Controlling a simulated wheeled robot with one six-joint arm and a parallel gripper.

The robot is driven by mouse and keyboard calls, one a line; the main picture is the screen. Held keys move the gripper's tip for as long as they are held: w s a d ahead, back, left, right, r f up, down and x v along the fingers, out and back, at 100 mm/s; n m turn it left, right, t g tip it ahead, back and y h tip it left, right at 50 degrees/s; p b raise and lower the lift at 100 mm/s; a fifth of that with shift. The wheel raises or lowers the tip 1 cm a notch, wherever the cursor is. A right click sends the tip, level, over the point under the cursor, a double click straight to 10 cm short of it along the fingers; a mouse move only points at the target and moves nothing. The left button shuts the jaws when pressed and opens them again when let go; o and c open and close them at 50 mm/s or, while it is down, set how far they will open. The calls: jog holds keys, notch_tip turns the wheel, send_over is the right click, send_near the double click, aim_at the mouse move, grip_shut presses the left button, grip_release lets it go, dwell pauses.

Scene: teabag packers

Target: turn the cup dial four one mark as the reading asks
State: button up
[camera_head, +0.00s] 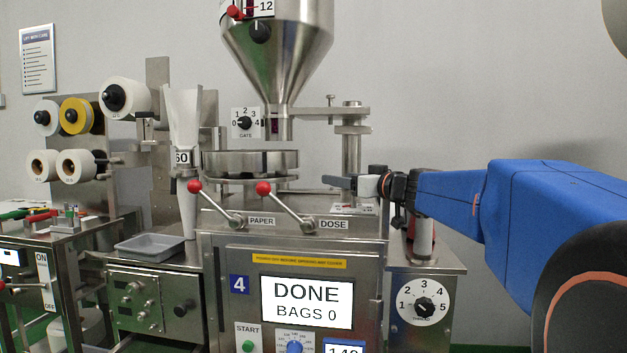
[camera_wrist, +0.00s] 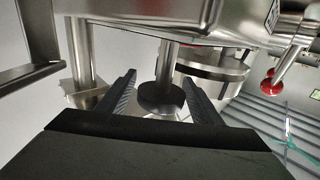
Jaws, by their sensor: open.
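The main screen (camera_head: 306,302) reads DONE, BAGS 0. A lower display (camera_head: 345,348), cut by the frame's bottom edge, seems to read 140.
Two red-balled levers, PAPER (camera_head: 195,187) and DOSE (camera_head: 264,188), stand in front. A steel hopper (camera_head: 275,50) hangs above. A GATE dial (camera_head: 245,123) is behind, a numbered dial (camera_head: 424,304) lower right. A blue dial (camera_head: 295,347) is below the screen.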

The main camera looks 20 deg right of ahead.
jog(key=c, duration=1.1)
jog(key=shift+w+h, duration=0.1)
jog(key=shift+h, duration=0.2)
jog(key=shift+d+r+m+h, duration=0.15)
jog(key=shift+d+m+h, duration=0.15)
jog(key=shift+m+h, duration=0.8)
jog(key=shift+d+r+m+h, duration=0.1)
jog(key=shift+d+m+h, duration=0.15)
jog(key=shift+m+h, duration=0.8)
jog(key=shift+d+f+h, duration=0.15)
jog(key=shift+h, duration=0.7)
jog(key=shift+f, duration=0.1)
